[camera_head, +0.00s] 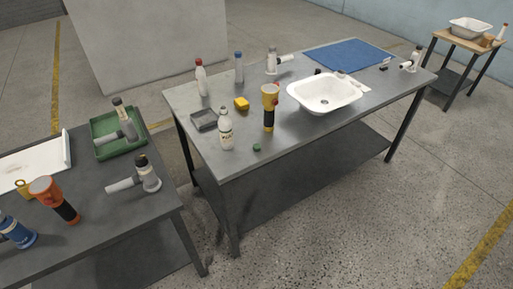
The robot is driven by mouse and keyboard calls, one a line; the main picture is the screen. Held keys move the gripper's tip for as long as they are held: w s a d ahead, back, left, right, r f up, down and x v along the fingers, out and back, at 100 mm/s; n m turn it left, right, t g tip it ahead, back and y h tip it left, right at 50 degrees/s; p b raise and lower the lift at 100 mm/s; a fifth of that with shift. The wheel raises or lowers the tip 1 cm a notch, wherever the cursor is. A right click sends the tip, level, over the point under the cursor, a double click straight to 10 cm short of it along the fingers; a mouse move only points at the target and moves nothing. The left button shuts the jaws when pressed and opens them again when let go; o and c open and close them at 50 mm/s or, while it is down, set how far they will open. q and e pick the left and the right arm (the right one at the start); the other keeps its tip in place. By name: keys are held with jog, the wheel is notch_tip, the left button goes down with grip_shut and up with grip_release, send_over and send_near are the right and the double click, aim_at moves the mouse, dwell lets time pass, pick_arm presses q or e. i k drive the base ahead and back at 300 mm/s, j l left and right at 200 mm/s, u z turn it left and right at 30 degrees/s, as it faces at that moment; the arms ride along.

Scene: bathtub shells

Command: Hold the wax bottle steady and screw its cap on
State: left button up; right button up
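The wax bottle (226,131), white with a dark-lettered label, stands upright near the front left edge of the middle table. No cap shows on its narrow neck. A small green cap (256,147) lies on the tabletop to the right of the bottle, apart from it and close to the front edge. Neither of my grippers is in view.
On the middle table (305,128), a yellow-and-black tool (269,108) stands right of the bottle. A grey tray (203,120), yellow block (241,103), red-capped bottle (201,79) and blue-capped bottle (239,68) are behind. A white basin (326,92) is farther right.

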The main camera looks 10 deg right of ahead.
aim_at(224, 122)
jog(key=i+l, duration=0.3)
jog(key=i+l+u, duration=0.15)
jog(key=i+l, duration=0.15)
jog(key=l, duration=0.2)
jog(key=i+l, duration=0.3)
jog(key=l, duration=0.15)
jog(key=i+l+u, duration=0.1)
jog(key=i+l, duration=0.2)
jog(key=l, duration=0.15)
